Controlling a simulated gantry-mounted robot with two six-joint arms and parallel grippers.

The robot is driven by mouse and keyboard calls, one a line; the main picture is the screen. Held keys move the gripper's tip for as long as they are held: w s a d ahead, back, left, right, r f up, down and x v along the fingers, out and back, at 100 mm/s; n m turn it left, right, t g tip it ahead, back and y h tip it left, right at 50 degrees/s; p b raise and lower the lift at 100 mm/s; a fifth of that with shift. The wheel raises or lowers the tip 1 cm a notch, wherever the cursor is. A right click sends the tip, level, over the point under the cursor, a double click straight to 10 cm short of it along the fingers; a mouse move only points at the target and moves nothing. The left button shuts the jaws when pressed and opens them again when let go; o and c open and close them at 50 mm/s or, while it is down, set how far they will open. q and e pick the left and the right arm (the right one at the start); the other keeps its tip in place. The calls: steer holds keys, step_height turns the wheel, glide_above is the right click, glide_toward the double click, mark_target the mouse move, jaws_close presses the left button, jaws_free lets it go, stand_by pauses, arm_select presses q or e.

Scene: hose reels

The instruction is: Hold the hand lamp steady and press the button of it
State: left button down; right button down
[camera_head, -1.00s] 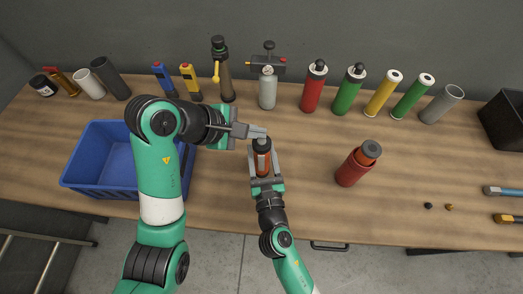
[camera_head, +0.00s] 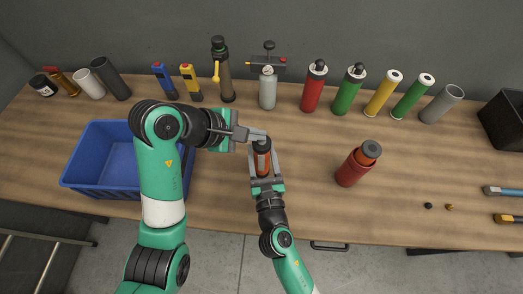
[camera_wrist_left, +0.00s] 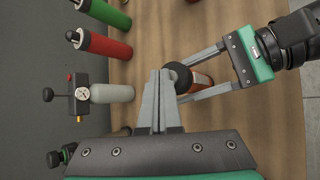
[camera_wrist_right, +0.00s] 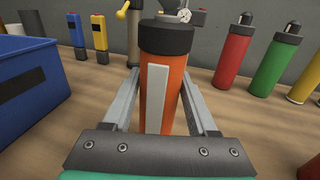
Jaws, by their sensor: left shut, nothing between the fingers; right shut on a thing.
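The hand lamp (camera_head: 262,160) is an orange cylinder with a black cap, upright in the middle of the table's front part. In the right wrist view the lamp (camera_wrist_right: 163,80) shows a pale strip down its side. My right gripper (camera_head: 264,168) is shut on the lamp's body, one finger on each side. My left gripper (camera_head: 257,134) is shut and empty, its fingertips at the lamp's cap. In the left wrist view the left fingertips (camera_wrist_left: 160,78) are beside the black cap (camera_wrist_left: 179,77); whether they touch it I cannot tell. The button is not distinguishable.
A blue bin (camera_head: 90,187) stands left, behind my left arm. Bottles, tubes and small blue and yellow devices line the back. A dark box (camera_head: 502,120) is far right. The table between is clear.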

arm_select(q)
steer(key=shift+f, duration=0.1)
steer(key=shift+r, duration=0.6)
step_height(320, 180, up, 6)
stand_by(0.6)
arm_select(e)
steer(key=shift+c, duration=0.6)
jaws_free()
steer(key=shift+s, duration=0.15)
